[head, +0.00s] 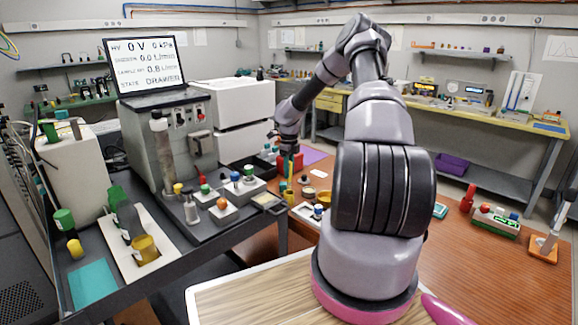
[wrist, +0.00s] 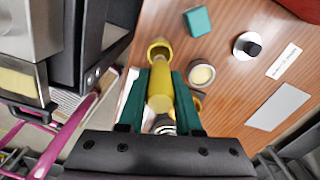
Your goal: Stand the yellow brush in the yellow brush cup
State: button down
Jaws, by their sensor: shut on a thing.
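In the wrist view my gripper (wrist: 160,88) has its teal fingers closed on both sides of the yellow brush (wrist: 159,92), shut on it. The brush runs lengthwise between the fingers, its far end at the near side of a yellow round open-topped cup (wrist: 159,46). The cup stands on the wooden table just beyond the fingertips. The view does not show clearly whether the brush overlaps the cup only in the picture or touches it. In the head view my gripper (head: 289,152) is over the table's left part, small and partly dark; the brush is hard to make out there.
Right of the fingers in the wrist view are a pale round dish (wrist: 201,74), a teal block (wrist: 198,21), a black-knobbed white disc (wrist: 248,45) and a white card (wrist: 278,107). The dark cart with apparatus (head: 178,140) stands close on the left.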

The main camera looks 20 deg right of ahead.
aim_at(289, 181)
jog(key=shift+f, duration=0.45)
jog(key=shift+f, duration=3)
dwell(0.5)
jog(key=c, duration=0.5)
grip_release()
notch_tip(289, 181, up, 11)
jog(key=shift+f, duration=0.15)
